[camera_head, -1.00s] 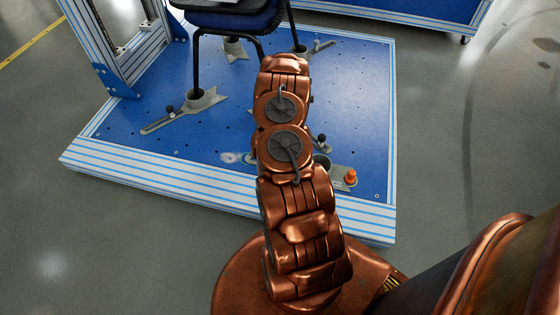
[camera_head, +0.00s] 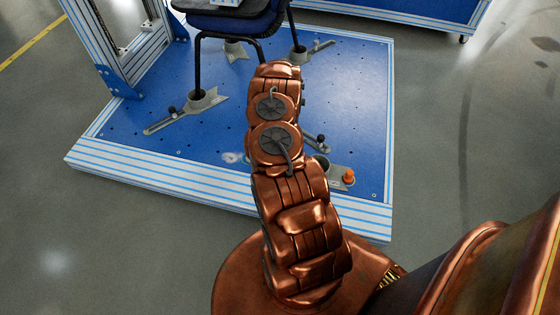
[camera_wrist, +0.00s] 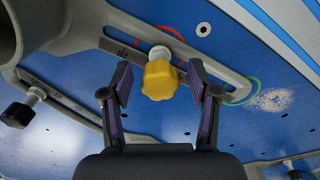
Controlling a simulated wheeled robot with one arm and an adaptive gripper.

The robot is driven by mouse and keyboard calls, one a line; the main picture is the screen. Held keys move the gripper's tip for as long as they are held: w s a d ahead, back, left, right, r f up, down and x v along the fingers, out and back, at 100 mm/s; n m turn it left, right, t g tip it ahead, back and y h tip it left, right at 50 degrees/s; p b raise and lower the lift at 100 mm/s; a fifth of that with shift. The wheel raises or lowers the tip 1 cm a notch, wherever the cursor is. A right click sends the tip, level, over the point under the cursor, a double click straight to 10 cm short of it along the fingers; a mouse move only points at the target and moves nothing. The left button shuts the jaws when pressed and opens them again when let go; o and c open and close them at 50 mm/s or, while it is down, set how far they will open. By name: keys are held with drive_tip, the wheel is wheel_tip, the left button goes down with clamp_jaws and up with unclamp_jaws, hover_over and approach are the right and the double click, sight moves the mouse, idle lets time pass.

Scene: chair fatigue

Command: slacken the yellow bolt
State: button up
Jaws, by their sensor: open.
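The yellow bolt (camera_wrist: 160,80) shows in the wrist view as a knobbed yellow head on a pale shaft. It sits at the slotted grey clamp bracket (camera_wrist: 125,48) on the blue platform. My gripper (camera_wrist: 161,88) is open, with one purple-padded finger on each side of the yellow head. A gap shows between each finger and the head; I cannot tell how far the fingertips reach along it. In the head view my copper arm hides the gripper and the yellow bolt.
The blue platform (camera_head: 350,110) has a striped front edge. A black chair leg (camera_head: 197,65) stands in a grey clamp (camera_head: 205,100). An orange knob (camera_head: 348,176) is right of my arm. Dark knobs (camera_wrist: 17,115) sit on other brackets. Grey floor lies around.

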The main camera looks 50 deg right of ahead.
drive_tip(key=shift+r+m+p, duration=0.15)
drive_tip(key=shift+m+p, duration=0.25)
drive_tip(key=shift+p, duration=0.1)
drive_tip(key=shift+m+p, duration=0.7)
drive_tip(key=shift+m, duration=0.9)
drive_tip(key=shift+p, duration=0.4)
drive_tip(key=m+p, duration=0.1)
drive_tip(key=m, duration=0.1)
drive_tip(key=shift+w+m, duration=0.1)
drive_tip(key=shift+m, duration=0.3)
drive_tip(key=shift+m+p, duration=0.3)
drive_tip(key=shift+m, duration=0.3)
